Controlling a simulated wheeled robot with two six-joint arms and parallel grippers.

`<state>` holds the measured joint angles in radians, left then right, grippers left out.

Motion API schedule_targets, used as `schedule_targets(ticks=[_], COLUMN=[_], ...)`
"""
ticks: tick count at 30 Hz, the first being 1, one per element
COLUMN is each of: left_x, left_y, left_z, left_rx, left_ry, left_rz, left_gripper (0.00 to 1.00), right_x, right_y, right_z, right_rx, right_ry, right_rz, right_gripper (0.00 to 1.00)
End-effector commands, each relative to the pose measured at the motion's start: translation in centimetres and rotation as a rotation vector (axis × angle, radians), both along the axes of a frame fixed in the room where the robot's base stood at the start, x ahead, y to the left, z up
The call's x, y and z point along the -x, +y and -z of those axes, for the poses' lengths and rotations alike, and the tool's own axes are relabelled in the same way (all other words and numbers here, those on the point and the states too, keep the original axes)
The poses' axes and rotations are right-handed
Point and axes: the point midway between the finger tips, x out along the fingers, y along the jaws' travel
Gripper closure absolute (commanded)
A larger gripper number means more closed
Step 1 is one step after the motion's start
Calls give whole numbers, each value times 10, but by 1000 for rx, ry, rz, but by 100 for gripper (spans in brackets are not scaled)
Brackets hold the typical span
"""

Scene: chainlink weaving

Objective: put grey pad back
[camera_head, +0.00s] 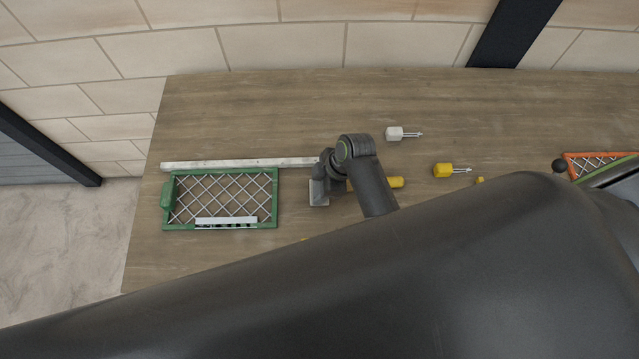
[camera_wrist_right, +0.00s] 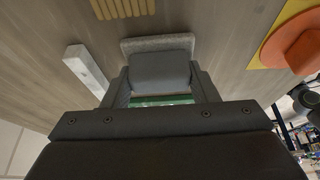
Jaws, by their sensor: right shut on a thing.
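The grey pad shows in the right wrist view as a smooth grey block (camera_wrist_right: 160,72) with a paler speckled edge beyond it. My right gripper (camera_wrist_right: 160,88) is shut on it, one finger on each side. In the head view the right gripper (camera_head: 322,186) is over the table just right of the green frame (camera_head: 275,200). A pale grey part of the pad (camera_head: 318,193) shows beside the gripper there. Whether the pad touches the table is unclear. My left gripper is not in view.
The green frame holds a wire lattice with a white strip. A pale bar (camera_head: 230,163) lies behind it. White-handled (camera_head: 394,133) and yellow-handled (camera_head: 442,170) tools lie to the right, with an orange frame (camera_head: 572,165) farther right. My dark arm hides the front; the back is clear.

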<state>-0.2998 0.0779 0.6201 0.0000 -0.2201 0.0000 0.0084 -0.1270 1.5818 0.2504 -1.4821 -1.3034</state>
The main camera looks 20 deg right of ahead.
Motion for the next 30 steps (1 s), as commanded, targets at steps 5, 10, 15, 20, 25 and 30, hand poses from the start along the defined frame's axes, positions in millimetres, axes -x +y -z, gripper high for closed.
schedule_targets(ticks=[5, 10, 15, 20, 25, 30], left_x=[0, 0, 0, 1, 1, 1], left_y=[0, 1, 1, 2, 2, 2], left_z=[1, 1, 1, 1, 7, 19], left_rx=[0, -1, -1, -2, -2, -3], left_ry=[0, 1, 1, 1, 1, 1], left_rz=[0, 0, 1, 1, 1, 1], left_gripper=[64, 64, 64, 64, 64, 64], right_x=[0, 0, 0, 0, 1, 4], right_y=[0, 0, 0, -1, -7, -15], right_z=[3, 3, 3, 1, -14, -34], right_rx=[0, 0, 0, -1, -1, 0], right_ry=[0, 0, 0, -1, -4, -6], right_rz=[0, 0, 0, 0, 0, 0], right_gripper=[39, 25, 25, 25, 25, 25])
